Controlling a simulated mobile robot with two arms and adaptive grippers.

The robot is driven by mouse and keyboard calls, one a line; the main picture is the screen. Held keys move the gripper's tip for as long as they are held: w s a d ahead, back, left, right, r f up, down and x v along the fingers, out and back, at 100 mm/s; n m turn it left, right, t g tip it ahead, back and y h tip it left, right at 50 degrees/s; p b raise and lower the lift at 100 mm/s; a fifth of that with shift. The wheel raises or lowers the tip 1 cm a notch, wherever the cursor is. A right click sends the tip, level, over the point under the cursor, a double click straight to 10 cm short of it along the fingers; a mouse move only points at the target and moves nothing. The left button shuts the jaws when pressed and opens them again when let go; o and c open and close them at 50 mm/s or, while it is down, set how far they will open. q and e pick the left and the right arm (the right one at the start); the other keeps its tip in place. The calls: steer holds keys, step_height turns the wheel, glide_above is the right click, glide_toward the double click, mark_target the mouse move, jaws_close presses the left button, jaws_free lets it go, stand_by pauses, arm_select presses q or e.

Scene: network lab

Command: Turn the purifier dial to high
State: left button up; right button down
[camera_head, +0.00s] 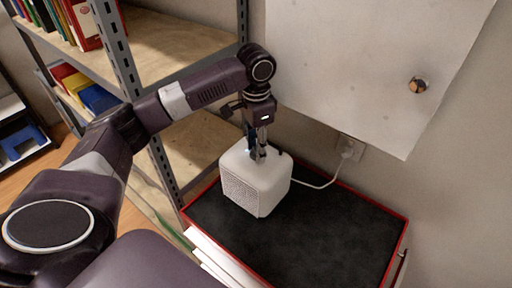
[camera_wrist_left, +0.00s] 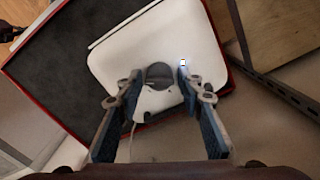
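The white purifier (camera_head: 257,185) stands on the black top of a red-edged cabinet. Its top face (camera_wrist_left: 122,50) fills the middle of the left wrist view. The dark round dial (camera_wrist_left: 159,74) sits on that top, near one edge, with a small lit spot (camera_wrist_left: 183,63) beside it. My left gripper (camera_head: 259,157) points down at the purifier's top. In the left wrist view its fingers (camera_wrist_left: 160,85) are apart, one on each side of the dial, with gaps visible between them and it. In the head view the gripper hides the dial. My right gripper is not in view.
The cabinet top (camera_head: 330,235) is clear around the purifier. A white cord (camera_head: 318,186) runs to a wall outlet (camera_head: 350,148). A metal shelf (camera_head: 175,45) with books and boxes stands left, close behind my left arm. A white panel (camera_head: 375,60) hangs on the wall.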

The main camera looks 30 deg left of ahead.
arm_select(q)
steer(key=shift+r, duration=0.2)
step_height(320, 180, up, 12)
steer(key=shift+f, duration=0.15)
steer(key=shift+f, duration=0.1)
stand_by(0.8)
